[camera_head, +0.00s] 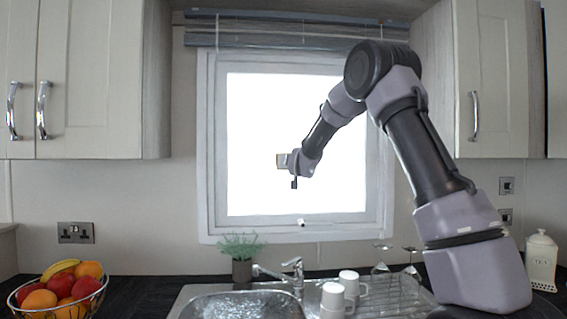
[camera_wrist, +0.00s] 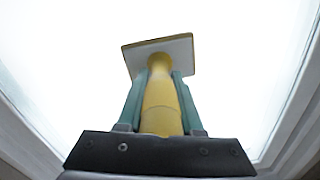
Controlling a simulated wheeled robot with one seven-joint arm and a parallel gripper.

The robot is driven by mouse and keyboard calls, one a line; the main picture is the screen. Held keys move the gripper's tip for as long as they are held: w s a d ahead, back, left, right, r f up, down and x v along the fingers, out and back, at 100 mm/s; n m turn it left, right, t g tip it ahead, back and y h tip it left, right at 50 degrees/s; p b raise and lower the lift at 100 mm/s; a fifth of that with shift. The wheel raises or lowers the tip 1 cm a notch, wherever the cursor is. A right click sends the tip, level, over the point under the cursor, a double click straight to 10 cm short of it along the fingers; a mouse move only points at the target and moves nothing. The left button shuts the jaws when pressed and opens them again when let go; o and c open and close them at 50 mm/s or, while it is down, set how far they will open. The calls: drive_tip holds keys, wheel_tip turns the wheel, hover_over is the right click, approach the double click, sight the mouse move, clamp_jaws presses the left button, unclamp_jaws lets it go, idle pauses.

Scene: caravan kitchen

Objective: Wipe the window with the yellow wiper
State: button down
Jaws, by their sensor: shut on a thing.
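The window (camera_head: 258,130) is a bright white pane in a white frame above the sink. The yellow wiper (camera_wrist: 160,105) has a yellow handle and a flat, pale rectangular head. My gripper (camera_wrist: 162,78) is shut on the wiper's handle, with one green finger on each side. In the wrist view the head points away from me toward the bright pane; I cannot tell whether it touches the glass. In the head view my gripper (camera_head: 283,162) is in front of the middle of the pane, and the wiper is small there and hard to make out.
Below the window are a sink (camera_head: 240,305) with a tap (camera_head: 293,272), a potted plant (camera_head: 241,257), white mugs (camera_head: 335,297) and upturned glasses (camera_head: 381,262). A fruit basket (camera_head: 62,292) stands at left, a white canister (camera_head: 541,262) at right. Cabinets (camera_head: 100,80) flank the window; a raised blind (camera_head: 290,33) hangs above.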

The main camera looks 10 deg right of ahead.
drive_tip(key=d, duration=2.9)
drive_tip(key=shift+s+f, duration=0.15)
drive_tip(key=shift+s, duration=2.4)
drive_tip(key=shift+a, duration=0.1)
